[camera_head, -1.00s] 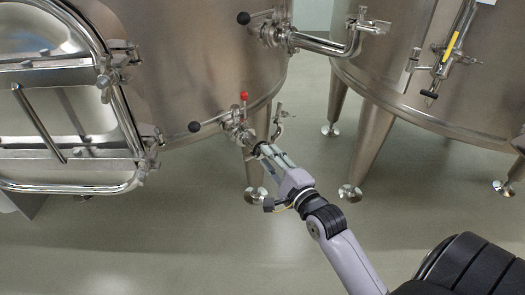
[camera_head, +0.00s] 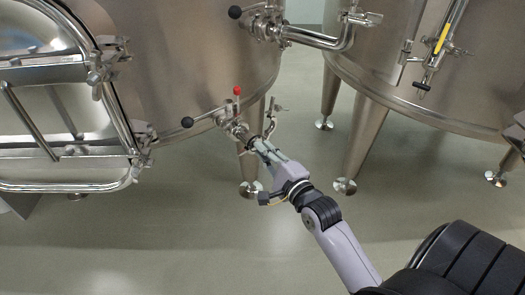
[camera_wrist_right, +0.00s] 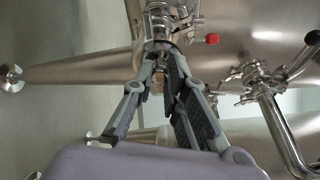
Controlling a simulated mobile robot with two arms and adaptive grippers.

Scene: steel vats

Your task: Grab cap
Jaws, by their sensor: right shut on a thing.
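The cap (camera_wrist_right: 160,45) is a small round metal piece at the end of the valve outlet low on the left vat. It also shows small in the head view (camera_head: 250,139). My right gripper (camera_head: 254,144) reaches up and left to this outlet. In the right wrist view the fingers of my right gripper (camera_wrist_right: 161,62) converge at the cap and are closed on it. The fingertips partly hide the cap. I cannot tell whether the cap is still seated on the outlet. My left gripper is not in view.
The valve with a red knob (camera_head: 237,91) and a black-ended handle (camera_head: 187,122) sits close to my right gripper. A bent steel pipe (camera_head: 318,39) is above. The right vat (camera_head: 440,95) and its legs stand to the right. The floor in front is clear.

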